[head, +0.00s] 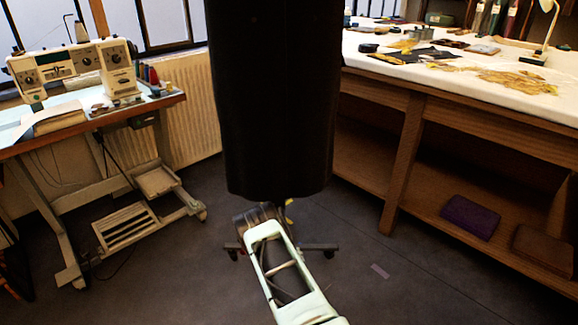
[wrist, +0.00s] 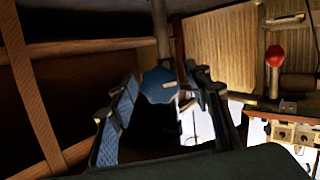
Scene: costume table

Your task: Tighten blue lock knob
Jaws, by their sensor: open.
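The blue lock knob (wrist: 158,86) shows in the wrist view as a faceted blue cap at the lower end of a grey post (wrist: 161,30). My gripper (wrist: 163,78) is open, with one finger to the left of the knob and one to the right. The knob appears between the fingertips, with a visible gap on the left; I cannot tell whether the right finger touches it. In the head view, my pale green arm link reaches below a tall black form (head: 275,100). The knob and my gripper cannot be made out there.
A red knob (wrist: 274,56) shows at the right of the wrist view. In the head view, a sewing machine table (head: 160,105) stands left and a white-topped worktable (head: 450,85) with a lower shelf stands right.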

